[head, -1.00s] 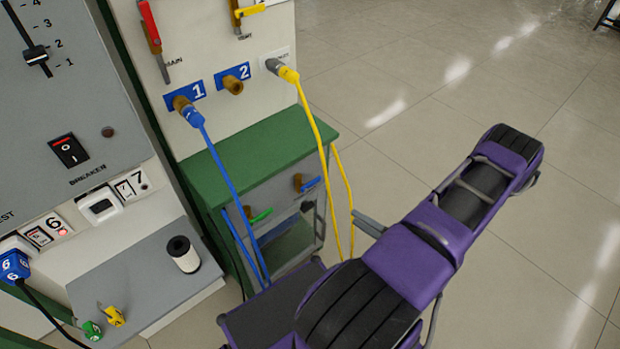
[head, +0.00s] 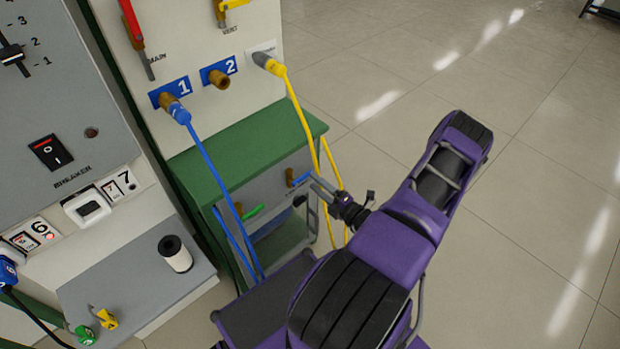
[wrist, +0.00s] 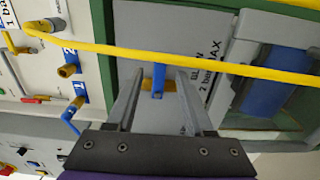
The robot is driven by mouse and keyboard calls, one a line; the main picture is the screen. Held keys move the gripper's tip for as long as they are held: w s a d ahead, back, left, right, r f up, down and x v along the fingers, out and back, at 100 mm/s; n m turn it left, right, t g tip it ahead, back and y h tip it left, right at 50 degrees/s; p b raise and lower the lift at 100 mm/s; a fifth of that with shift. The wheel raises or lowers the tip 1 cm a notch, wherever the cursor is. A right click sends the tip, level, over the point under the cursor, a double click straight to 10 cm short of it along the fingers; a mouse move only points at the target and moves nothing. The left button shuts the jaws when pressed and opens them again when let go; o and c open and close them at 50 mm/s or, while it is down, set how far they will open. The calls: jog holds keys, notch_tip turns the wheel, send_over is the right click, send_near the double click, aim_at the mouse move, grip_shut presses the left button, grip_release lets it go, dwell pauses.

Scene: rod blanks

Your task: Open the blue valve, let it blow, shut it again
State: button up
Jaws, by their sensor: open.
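The blue valve is a brass body with a blue lever (head: 300,181) on the grey front panel below the green shelf. In the wrist view the blue lever (wrist: 158,78) shows between my fingers, in front of its brass body. My gripper (head: 318,187) is open, its fingertips close to the valve. In the wrist view my gripper (wrist: 160,75) has one finger on each side of the lever, with gaps; I cannot tell how deep the tips reach. Printed text, partly covered by a finger, reads "2 bar MAX" beside it.
A yellow hose (wrist: 190,62) runs across the wrist view, near the fingers. A green-lever valve (head: 252,212) sits left of the blue one. A blue hose (head: 213,165) hangs from port 1. Open floor (head: 380,100) lies to the right.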

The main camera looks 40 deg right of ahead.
aim_at(302, 178)
jog(key=w, duration=0.3)
jog(key=shift+w+a, duration=0.1)
jog(key=shift+w, duration=0.1)
grip_shut()
